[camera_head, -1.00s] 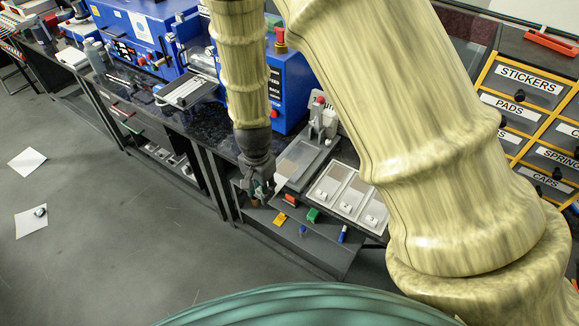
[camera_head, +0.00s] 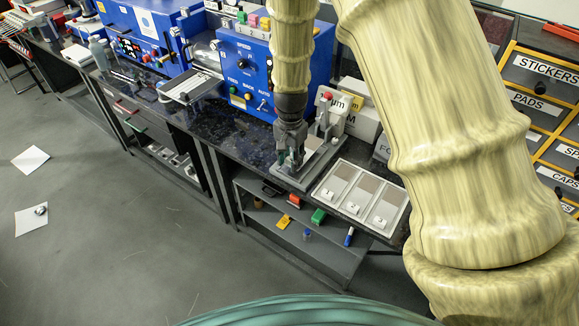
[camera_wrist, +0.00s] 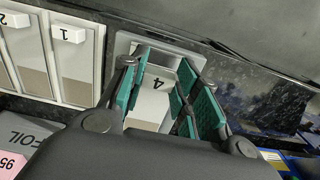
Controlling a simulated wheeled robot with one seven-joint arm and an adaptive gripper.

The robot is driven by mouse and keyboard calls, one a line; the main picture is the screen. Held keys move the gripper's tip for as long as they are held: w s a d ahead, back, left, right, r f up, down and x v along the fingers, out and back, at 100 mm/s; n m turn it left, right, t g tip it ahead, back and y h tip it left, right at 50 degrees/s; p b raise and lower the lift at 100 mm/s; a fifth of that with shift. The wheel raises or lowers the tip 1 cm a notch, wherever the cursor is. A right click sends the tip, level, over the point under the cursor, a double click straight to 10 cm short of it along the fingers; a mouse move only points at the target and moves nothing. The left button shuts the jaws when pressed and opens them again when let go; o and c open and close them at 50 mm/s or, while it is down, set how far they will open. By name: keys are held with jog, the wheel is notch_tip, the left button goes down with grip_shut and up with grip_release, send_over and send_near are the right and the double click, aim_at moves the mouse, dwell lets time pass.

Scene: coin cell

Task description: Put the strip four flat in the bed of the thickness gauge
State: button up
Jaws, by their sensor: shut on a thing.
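My gripper (camera_head: 292,160) points down over the bed of the thickness gauge (camera_head: 317,163), a grey plate with an upright post and red knob. In the wrist view my gripper (camera_wrist: 162,85) has its teal pads on both sides of strip four (camera_wrist: 158,83), a pale strip with a black "4" on its white end. It is shut on the strip. The strip lies over the light-framed gauge bed (camera_wrist: 122,45), roughly in line with it. I cannot tell whether it touches the bed floor. The fingers hide part of the strip.
A white tray (camera_head: 348,217) with numbered strips in separate slots stands right of the gauge. A FOIL box (camera_wrist: 28,140) and a blue machine (camera_head: 262,75) stand behind. The dark bench's front edge is close to the gauge. Small coloured items lie on the shelf below.

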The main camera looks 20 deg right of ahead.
jog(key=shift+f+b, duration=1.15)
jog(key=shift+f, duration=0.35)
jog(key=shift+f, duration=0.1)
jog(key=o, duration=0.8)
notch_tip(320, 180, up, 12)
jog(key=shift+r+b, duration=0.15)
jog(key=shift+b, duration=0.75)
